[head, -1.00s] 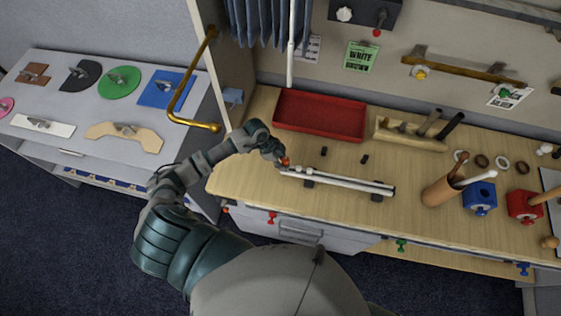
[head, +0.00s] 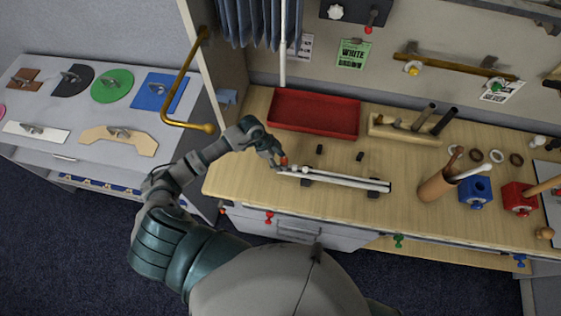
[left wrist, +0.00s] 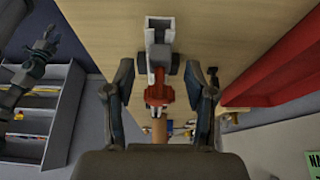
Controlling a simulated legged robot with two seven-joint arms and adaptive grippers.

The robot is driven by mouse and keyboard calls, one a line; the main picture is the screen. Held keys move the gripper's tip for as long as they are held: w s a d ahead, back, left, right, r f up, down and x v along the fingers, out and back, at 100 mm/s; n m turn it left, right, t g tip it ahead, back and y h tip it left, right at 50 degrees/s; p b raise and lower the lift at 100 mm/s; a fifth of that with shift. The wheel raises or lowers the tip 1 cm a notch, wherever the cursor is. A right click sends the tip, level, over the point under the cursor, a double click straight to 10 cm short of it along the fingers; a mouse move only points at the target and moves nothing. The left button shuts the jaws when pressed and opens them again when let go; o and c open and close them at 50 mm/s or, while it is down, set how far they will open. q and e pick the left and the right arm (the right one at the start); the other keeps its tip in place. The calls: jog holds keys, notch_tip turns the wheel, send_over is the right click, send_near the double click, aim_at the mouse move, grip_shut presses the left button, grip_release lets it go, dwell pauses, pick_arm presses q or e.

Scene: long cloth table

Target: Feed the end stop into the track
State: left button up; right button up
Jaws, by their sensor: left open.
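The white track (head: 335,179) lies along the workbench on dark supports, and its channel also shows in the left wrist view (left wrist: 158,32). A small red piece, seemingly the end stop (left wrist: 158,88), is in line with the track at its left end; I cannot tell how far it sits in the channel. It also shows in the head view (head: 284,161). My left gripper (left wrist: 159,98) is open, with one finger on each side of the red piece and gaps between. My right gripper seems to show at the left wrist view's upper left (left wrist: 44,45), its jaws unclear.
A red tray (head: 315,112) stands behind the track. A wooden tool holder (head: 405,131) is at the back, and a tan cup (head: 436,186) and blue block (head: 476,191) are to the right. Two small black pegs (head: 319,149) (head: 360,156) stand behind the track.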

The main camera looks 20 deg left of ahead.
pick_arm(q)
jog(key=v, duration=1)
jog(key=shift+a+f, duration=0.1)
